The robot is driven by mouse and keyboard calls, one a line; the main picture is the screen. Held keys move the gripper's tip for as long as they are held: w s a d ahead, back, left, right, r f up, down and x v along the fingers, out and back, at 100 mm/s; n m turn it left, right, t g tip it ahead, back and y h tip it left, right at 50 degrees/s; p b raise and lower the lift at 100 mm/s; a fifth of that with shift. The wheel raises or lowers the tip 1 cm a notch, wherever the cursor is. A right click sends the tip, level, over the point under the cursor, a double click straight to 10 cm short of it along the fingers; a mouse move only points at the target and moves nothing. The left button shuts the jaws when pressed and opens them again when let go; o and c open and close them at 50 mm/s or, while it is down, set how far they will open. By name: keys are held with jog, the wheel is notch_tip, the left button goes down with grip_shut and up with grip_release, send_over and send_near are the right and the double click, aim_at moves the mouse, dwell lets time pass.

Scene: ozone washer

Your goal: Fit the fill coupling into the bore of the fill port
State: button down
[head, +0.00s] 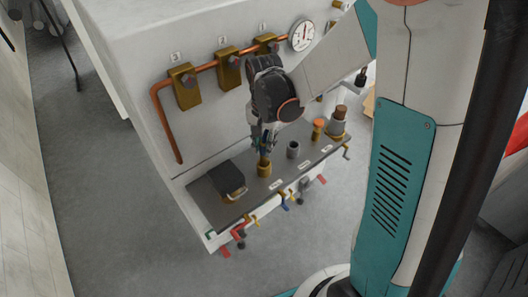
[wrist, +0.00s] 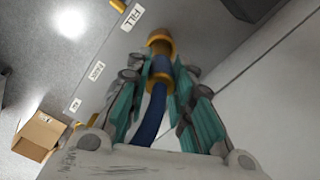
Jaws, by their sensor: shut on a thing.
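The fill port (head: 264,169) is a short brass cylinder standing on the dark bench top in the head view. In the wrist view, the port (wrist: 159,38) lies beyond my fingertips, near the FILL label. My gripper (head: 264,150) is directly above the port and points down. Its teal fingers (wrist: 160,77) are shut on the fill coupling (wrist: 158,80), which has a brass collar and a blue hose trailing toward the camera. The coupling's front end meets the port's mouth in line of sight. I cannot tell whether it is inside the bore or just above it.
A black box-shaped part (head: 228,178) stands left of the port. A grey cylinder (head: 293,149), an orange-topped fitting (head: 318,128) and a larger stepped fitting (head: 338,122) stand to the right. Copper pipe, brass blocks and a gauge (head: 302,35) line the wall behind. Coloured valve handles line the front edge.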

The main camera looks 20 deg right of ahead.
jog(key=shift+f+b, duration=0.5)
jog(key=shift+f, duration=1.2)
jog(key=shift+f, duration=0.15)
jog(key=c, duration=1.4)
grip_release()
